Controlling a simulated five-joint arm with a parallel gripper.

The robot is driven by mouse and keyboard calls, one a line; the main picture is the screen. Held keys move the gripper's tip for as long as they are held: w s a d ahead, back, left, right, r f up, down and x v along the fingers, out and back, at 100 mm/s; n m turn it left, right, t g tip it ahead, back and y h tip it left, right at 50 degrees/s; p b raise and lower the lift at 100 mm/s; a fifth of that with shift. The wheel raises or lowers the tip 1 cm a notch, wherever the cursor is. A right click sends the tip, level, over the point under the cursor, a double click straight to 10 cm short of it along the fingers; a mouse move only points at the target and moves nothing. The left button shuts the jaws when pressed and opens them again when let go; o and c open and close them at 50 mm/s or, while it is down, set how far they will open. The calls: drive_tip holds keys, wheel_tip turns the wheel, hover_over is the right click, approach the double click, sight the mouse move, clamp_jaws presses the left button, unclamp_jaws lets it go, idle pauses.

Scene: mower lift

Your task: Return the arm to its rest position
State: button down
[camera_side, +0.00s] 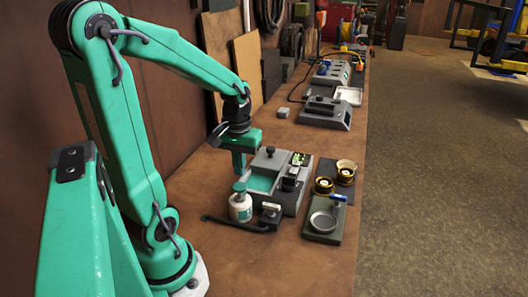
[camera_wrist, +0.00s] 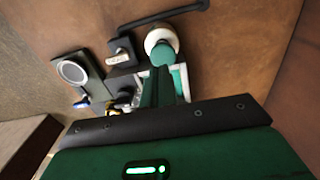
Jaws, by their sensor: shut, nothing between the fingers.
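My green arm reaches out over the wooden bench in the side view. Whether the fingertips touch the fixture is hard to tell.
A dark plate (camera_side: 324,239) with a round dish and brass-coloured cups (camera_side: 346,168) is right of the fixture. Grey devices (camera_side: 326,112) stand farther back. Boards (camera_side: 247,70) lean on the left wall. The near bench is mostly clear.

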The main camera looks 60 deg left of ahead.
drive_tip(key=d+r+m+t, duration=0.2)
drive_tip(key=d+r+m, duration=0.2)
drive_tip(key=d, duration=0.3)
drive_tip(key=s+d+r+m+t, duration=0.1)
drive_tip(key=d+r+m+t, duration=0.2)
drive_tip(key=d, duration=0.4)
drive_tip(key=shift+s+r+m, duration=0.2)
drive_tip(key=shift+r+m, duration=0.7)
drive_tip(key=shift+r, duration=0.35)
